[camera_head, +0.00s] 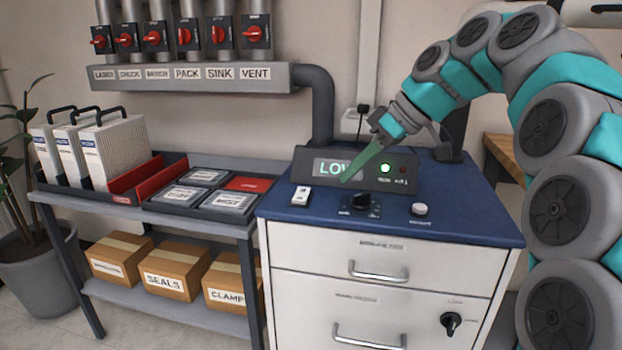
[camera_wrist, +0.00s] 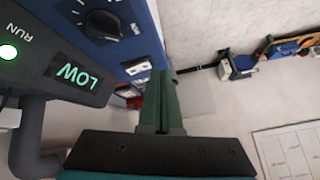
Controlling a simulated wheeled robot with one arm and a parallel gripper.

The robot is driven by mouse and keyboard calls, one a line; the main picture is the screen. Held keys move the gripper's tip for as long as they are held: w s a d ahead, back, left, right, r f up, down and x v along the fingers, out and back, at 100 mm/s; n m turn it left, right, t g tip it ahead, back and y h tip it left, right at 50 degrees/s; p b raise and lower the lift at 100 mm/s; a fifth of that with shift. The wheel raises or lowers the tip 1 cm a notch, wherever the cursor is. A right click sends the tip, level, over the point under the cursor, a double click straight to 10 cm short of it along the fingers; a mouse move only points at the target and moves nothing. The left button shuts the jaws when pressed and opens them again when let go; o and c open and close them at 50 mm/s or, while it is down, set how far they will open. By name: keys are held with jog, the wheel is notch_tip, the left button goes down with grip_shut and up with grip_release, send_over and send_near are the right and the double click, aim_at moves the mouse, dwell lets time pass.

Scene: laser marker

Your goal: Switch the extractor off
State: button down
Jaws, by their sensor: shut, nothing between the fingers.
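The extractor is a white cabinet with a blue top (camera_head: 400,228). Its grey display box reads LOW (camera_head: 337,168) in green, with a lit green lamp (camera_head: 385,168). A white rocker switch (camera_head: 301,197) sits at the left of the top, a black knob (camera_head: 360,202) in the middle and a pale button (camera_head: 420,210) at the right. My gripper (camera_head: 348,178) is shut and empty, its green fingers slanting down in front of the display. In the wrist view, the fingers (camera_wrist: 161,80) point near the white switch (camera_wrist: 138,67); the knob (camera_wrist: 103,24) and LOW (camera_wrist: 77,75) also show.
A grey bench (camera_head: 190,218) on the left holds filter cartridges (camera_head: 115,150) and a tray of labelled square pads (camera_head: 205,190). Boxes (camera_head: 172,272) stand on its lower shelf. A pipe manifold (camera_head: 190,77) with red valve handles hangs on the wall above.

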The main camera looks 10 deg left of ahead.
jog(key=w+a+r+n+y, duration=0.1)
jog(key=w+a+r+n, duration=0.1)
jog(key=w+r+n, duration=0.2)
jog(key=shift+w+r+n+t, duration=0.3)
jog(key=shift+w+r+n, duration=0.1)
jog(key=shift+w, duration=0.7)
jog(key=shift+a, duration=0.1)
jog(key=shift+a+f, duration=0.1)
send_over(299, 189)
jog(key=d, duration=0.3)
jog(key=f, duration=0.5)
jog(key=s+f, duration=0.1)
jog(key=f, duration=0.2)
jog(key=shift+a+f, duration=0.1)
jog(key=shift+f, duration=0.2)
jog(key=shift+w+f, duration=0.2)
jog(key=shift+f, duration=0.9)
jog(key=shift+f, duration=0.1)
